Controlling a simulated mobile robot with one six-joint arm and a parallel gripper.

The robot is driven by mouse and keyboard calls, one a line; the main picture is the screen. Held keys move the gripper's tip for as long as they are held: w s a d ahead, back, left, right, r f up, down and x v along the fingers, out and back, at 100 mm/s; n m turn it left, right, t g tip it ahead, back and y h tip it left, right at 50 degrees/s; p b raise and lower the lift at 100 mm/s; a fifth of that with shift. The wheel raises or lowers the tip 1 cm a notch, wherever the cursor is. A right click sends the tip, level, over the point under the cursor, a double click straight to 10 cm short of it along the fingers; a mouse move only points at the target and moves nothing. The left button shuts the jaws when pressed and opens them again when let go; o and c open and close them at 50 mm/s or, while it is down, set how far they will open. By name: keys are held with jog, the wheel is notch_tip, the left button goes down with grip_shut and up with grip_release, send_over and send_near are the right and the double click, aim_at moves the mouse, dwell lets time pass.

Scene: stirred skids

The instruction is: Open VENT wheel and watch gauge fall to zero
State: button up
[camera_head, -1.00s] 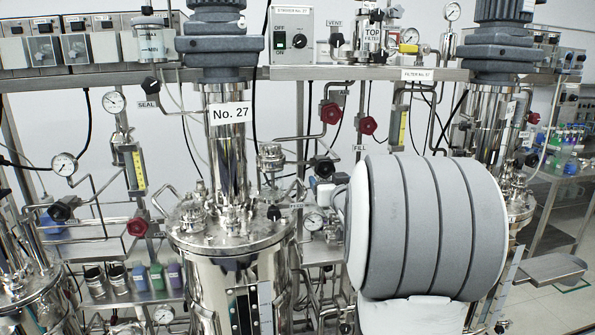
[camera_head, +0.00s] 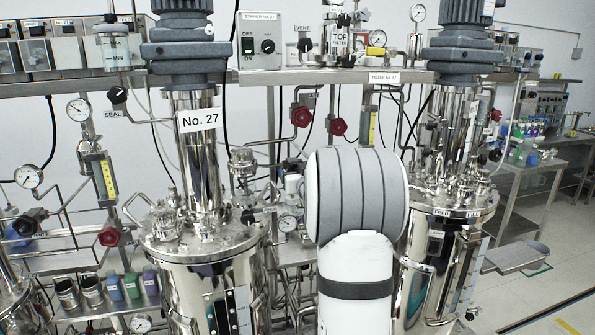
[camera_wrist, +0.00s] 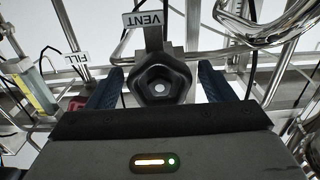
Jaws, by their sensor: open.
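The VENT wheel (camera_wrist: 160,86) is a small dark lobed handwheel, below its upside-down VENT label (camera_wrist: 146,20) in the wrist view. My gripper (camera_wrist: 159,76) is open, with one blue-black finger on each side of the wheel; I cannot tell whether either touches it. In the head view the dark VENT wheel (camera_head: 305,45) sits left of the TOP FILTER housing (camera_head: 346,44). A round gauge (camera_head: 418,13) stands above the shelf to the right; its needle is too small to read. My gripper is hidden behind my arm in the head view.
Pipes (camera_wrist: 265,30) run close at the upper right of the wrist view, and a FILL label (camera_wrist: 76,59) is at left. Red wheels (camera_head: 301,116) lie below the shelf. Steel vessels (camera_head: 210,285) stand on both sides of my arm. Open floor shows at right.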

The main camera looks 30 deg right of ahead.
jog(key=c, duration=1)
jog(key=shift+o, duration=0.2)
